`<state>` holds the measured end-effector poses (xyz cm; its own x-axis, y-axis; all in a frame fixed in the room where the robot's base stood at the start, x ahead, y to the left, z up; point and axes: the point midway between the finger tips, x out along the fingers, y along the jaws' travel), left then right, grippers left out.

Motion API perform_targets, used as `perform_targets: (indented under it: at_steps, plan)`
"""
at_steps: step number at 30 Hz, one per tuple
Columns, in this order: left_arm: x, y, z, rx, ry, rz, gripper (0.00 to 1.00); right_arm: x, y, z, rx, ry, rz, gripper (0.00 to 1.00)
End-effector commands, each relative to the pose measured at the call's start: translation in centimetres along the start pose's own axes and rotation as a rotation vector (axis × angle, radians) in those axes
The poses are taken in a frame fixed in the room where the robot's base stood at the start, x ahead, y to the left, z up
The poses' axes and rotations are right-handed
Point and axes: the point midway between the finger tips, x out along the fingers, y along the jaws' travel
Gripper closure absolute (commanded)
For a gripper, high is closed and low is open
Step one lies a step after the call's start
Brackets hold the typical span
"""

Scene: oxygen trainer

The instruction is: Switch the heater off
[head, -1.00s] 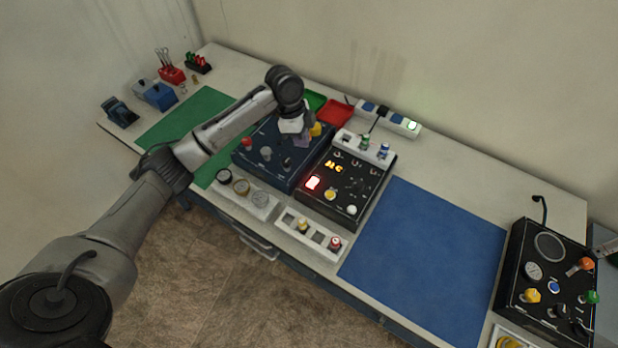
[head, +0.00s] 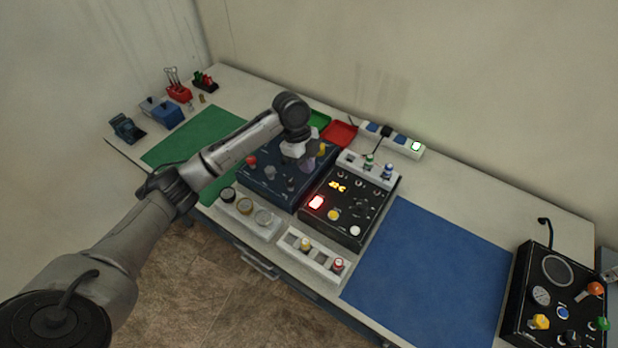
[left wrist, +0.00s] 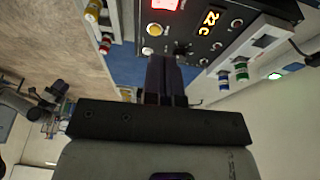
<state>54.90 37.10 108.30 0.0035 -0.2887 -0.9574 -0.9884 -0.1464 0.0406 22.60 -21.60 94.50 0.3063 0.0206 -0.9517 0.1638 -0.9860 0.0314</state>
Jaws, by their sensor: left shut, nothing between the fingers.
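The black panel box (head: 327,218) has a lit orange display (head: 337,186), a glowing red switch (head: 316,202), a yellow button, a white button and several small knobs. In the left wrist view, the lit red switch (left wrist: 165,4) is cut by the top edge, with the orange display (left wrist: 210,20) beside it. I cannot tell which control is marked for the heater. My left gripper (head: 308,163) is above the dark blue panel box (head: 262,189), just left of the black one. Its fingers (left wrist: 165,72) are shut and empty, apart from the switch. My right gripper is not in view.
White strips with gauges (head: 246,215) and buttons (head: 313,257) stand in front. A white strip with two valves (head: 358,168) and a power strip (head: 400,143) stand behind. A blue mat (head: 430,268) is clear. Another black panel (head: 530,300) stands far right.

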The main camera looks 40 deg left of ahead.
Motion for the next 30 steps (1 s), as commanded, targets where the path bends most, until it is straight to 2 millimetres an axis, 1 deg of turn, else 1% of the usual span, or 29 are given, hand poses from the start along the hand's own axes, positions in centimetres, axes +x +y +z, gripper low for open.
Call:
perform_targets:
  at_steps: [1, 5, 12, 15, 18, 24, 30]
  plan:
    - [0.9, 0.1, 0.0, 0.0, 0.0, 0.005, 1.0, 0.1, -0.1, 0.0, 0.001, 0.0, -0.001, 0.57]
    - [3.1, 0.1, 0.0, -0.001, 0.0, 0.005, 1.0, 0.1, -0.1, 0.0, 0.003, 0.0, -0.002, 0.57]
    - [7.7, 0.1, 0.0, -0.002, -0.001, 0.004, 1.0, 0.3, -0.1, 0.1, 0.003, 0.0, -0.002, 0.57]
    - [9.3, 0.1, 0.0, -0.001, 0.0, 0.003, 1.0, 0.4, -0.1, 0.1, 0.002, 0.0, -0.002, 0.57]
    - [10.6, 0.2, 0.5, -0.002, -0.002, 0.003, 1.0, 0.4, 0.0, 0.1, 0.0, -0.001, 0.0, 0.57]
    - [12.2, 0.3, 1.0, -0.001, -0.001, 0.002, 1.0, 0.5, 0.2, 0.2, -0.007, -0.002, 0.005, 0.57]
    - [12.8, 0.4, 1.2, 0.0, -0.002, 0.001, 1.0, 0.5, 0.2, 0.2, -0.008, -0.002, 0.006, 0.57]
